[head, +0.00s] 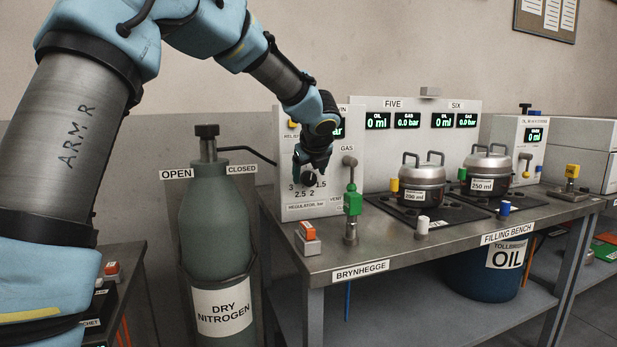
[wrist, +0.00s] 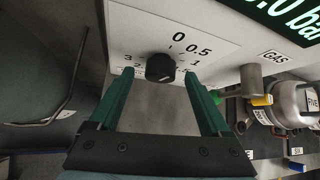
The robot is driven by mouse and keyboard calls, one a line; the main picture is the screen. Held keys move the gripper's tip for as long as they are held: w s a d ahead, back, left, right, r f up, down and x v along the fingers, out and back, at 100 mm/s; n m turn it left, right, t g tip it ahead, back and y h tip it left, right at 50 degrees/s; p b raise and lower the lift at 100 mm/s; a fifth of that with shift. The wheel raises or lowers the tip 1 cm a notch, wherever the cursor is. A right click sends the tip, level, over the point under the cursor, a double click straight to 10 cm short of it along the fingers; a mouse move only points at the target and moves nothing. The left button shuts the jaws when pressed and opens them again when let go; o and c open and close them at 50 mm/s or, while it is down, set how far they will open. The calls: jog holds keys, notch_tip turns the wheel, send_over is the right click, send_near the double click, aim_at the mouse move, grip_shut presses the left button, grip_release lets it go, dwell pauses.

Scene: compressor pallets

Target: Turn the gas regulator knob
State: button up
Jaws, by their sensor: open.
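The gas regulator knob (wrist: 160,68) is a small black round knob on a white panel, inside a printed scale with 0, 0.5, 1 and further numbers. In the head view the knob (head: 310,180) sits low on the panel, partly behind my gripper (head: 314,170). In the wrist view my gripper (wrist: 158,78) is open, its two green fingers pointing at the panel. The fingertips lie to the left and right of the knob, with a visible gap on each side. I cannot tell how far they are from the panel. The knob's pointer is too small to read.
A green valve (head: 352,200) with a grey handle stands right of the panel. Two steel pots (head: 421,184) sit on the filling bench (head: 345,268). A dry nitrogen cylinder (head: 212,215) stands left of the bench. A red-topped block (head: 307,238) lies at the bench's front left.

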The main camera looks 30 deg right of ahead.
jog(key=shift+x, duration=1.15)
grip_shut()
